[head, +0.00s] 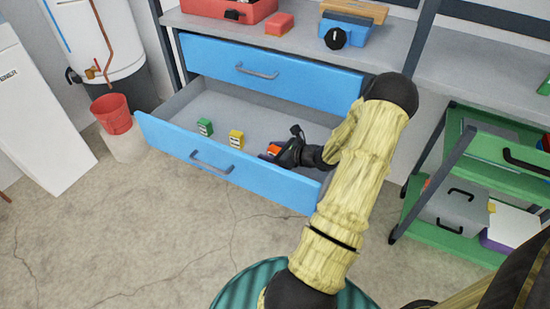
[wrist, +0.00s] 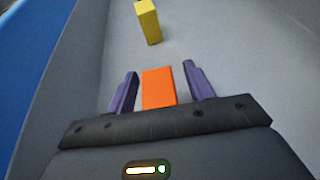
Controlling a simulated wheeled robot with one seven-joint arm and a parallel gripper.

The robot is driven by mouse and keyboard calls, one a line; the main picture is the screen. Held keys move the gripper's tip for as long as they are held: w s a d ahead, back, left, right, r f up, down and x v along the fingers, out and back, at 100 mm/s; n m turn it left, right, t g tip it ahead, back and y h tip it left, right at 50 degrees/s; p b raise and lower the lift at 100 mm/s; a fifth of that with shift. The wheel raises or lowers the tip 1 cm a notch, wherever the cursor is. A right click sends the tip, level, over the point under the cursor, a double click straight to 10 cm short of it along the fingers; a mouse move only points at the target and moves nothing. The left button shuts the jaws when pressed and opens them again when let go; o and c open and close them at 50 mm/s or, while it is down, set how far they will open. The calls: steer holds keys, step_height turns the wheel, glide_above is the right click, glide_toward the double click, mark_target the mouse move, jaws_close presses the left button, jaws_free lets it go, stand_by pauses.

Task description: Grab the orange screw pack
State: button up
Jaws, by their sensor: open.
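The orange screw pack (wrist: 158,88) lies in the open blue drawer (head: 190,158). In the wrist view it sits between the two purple fingers of my gripper (wrist: 158,92), with a visible gap on the right side and a smaller one on the left. My gripper is open. In the head view my gripper (head: 283,150) is down inside the drawer at its right part, and the orange pack (head: 273,149) shows just left of it, partly hidden by the gripper.
A yellow pack (head: 236,138) and a green pack (head: 205,127) stand in the drawer to the left. The yellow pack (wrist: 148,21) is ahead in the wrist view. A closed blue drawer (head: 270,70) is above. A green cart (head: 470,185) stands at right.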

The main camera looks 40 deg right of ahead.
mark_target(271, 147)
steer(key=shift+w, duration=0.1)
stand_by(0.4)
steer(key=c, duration=1.1)
steer(key=shift+w+a, duration=0.1)
steer(key=shift+w, duration=0.05)
step_height(271, 147, up, 10)
steer(key=p, duration=0.3)
